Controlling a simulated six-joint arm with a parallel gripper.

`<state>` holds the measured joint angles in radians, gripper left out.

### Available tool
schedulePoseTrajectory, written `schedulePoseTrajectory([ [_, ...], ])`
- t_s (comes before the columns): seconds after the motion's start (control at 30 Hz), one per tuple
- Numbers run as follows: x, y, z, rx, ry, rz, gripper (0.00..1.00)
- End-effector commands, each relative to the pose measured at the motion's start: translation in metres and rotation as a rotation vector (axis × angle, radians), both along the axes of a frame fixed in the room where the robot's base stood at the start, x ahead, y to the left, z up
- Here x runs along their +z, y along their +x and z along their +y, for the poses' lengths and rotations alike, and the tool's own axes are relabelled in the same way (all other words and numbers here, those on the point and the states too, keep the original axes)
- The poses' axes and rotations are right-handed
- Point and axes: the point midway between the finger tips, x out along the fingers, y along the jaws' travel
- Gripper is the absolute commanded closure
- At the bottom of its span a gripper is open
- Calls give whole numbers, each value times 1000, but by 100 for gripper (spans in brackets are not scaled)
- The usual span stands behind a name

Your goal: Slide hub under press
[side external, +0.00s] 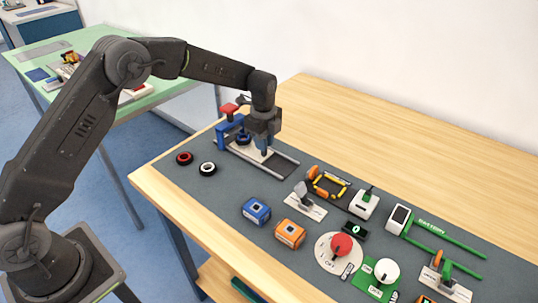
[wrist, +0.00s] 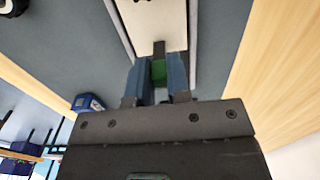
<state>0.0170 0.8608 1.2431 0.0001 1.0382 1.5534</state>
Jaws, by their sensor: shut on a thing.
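The press (side external: 224,122), a blue frame with a red top, stands at the far left end of the mat. A dark blue ring, which looks like the hub (side external: 243,138), sits at the press on a white sliding plate (side external: 259,155) between two rails. The plate also shows in the wrist view (wrist: 158,22). My gripper (side external: 265,151) points down at the plate's right end. In the wrist view its fingers (wrist: 162,75) are shut on a small green handle (wrist: 159,70) at the plate's end. The handle's base is partly hidden by the fingers.
A red ring (side external: 184,158) and a white ring (side external: 208,169) lie left of the rails. A blue box (side external: 256,210) and an orange box (side external: 290,233) stand in front. Several other stations fill the mat's right side. Bare wood (side external: 370,140) lies behind.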

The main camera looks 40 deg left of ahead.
Motion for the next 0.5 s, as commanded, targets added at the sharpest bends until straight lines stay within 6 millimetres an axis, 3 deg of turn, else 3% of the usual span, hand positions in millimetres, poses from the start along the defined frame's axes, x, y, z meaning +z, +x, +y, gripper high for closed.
schedulePoseTrajectory([
  [0.5, 1, 1, 25, 2, 0, -3, 96],
])
